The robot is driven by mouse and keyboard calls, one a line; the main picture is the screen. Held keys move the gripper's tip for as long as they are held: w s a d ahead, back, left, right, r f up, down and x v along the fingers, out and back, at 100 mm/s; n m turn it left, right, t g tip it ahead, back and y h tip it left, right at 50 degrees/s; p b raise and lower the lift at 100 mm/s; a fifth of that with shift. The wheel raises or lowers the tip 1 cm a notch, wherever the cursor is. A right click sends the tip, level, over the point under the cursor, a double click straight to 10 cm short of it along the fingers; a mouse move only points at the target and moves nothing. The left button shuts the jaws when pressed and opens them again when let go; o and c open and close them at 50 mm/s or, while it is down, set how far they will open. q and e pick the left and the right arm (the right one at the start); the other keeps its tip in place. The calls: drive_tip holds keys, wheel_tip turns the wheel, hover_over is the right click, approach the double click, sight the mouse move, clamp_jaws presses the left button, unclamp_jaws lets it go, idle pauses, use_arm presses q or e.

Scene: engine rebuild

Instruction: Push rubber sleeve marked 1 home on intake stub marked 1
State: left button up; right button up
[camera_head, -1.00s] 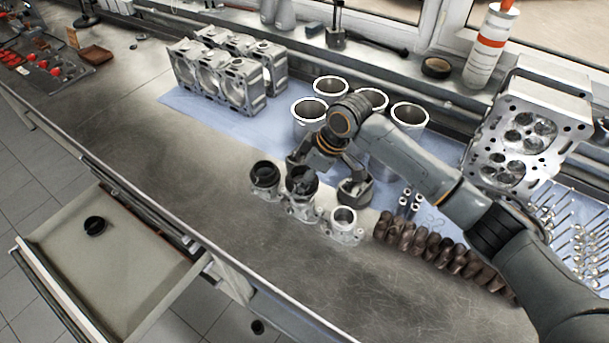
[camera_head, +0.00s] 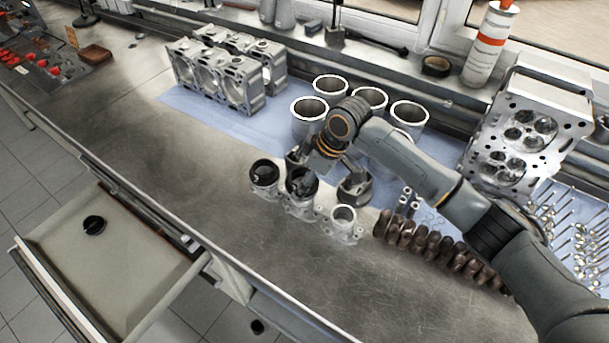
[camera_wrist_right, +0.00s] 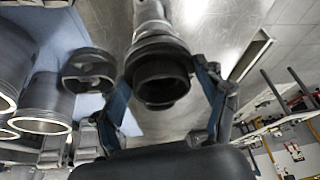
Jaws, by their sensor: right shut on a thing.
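Three metal intake stubs stand in a row on the bench. The left stub (camera_head: 267,190) carries a black rubber sleeve (camera_head: 264,170). The middle stub (camera_head: 301,206) also carries a black sleeve (camera_head: 301,179), seen from its open end in the right wrist view (camera_wrist_right: 160,78). The right stub (camera_head: 344,218) is bare. My right gripper (camera_head: 325,174) is over the middle stub, its fingers on either side of that sleeve and shut on it. I cannot read any number marks, nor tell how far down the sleeve sits. My left gripper is out of view.
Another black sleeve (camera_head: 94,224) lies in the open drawer (camera_head: 105,270). Cylinder liners (camera_head: 310,108) stand behind my gripper. A row of dark brown parts (camera_head: 430,248) lies to the right. The bench front left (camera_head: 170,160) is clear.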

drive_tip(key=shift+f, duration=0.1)
idle(0.7)
drive_tip(key=shift+f, duration=0.15)
idle(0.6)
drive_tip(key=shift+f, duration=0.95)
idle(0.6)
drive_tip(key=o, duration=0.3)
drive_tip(key=shift+c, duration=1.3)
